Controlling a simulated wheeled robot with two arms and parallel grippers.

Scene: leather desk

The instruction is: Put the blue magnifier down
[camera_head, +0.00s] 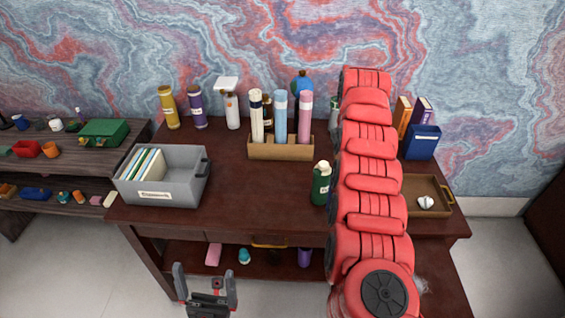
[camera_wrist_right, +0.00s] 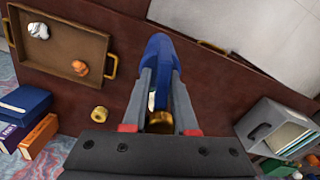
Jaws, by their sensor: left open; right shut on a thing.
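In the right wrist view, my right gripper (camera_wrist_right: 161,78) is shut on the blue magnifier (camera_wrist_right: 157,48). The magnifier's blue part stands up between and beyond the fingers, over the dark red-brown desk (camera_wrist_right: 215,80). I cannot tell its exact height above the desk. In the head view, my red right arm reaches across the right part of the desk (camera_head: 250,190) and hides the right gripper and the magnifier. My left gripper (camera_head: 205,275) is open and empty at the bottom, in front of the desk.
A brown tray (camera_head: 440,210) with small items lies at the desk's right. A grey box (camera_head: 185,190) of folders stands at the left. A tube rack (camera_head: 280,150) and bottles line the back; a green bottle (camera_head: 320,185) stands beside my arm. The middle-left desktop is clear.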

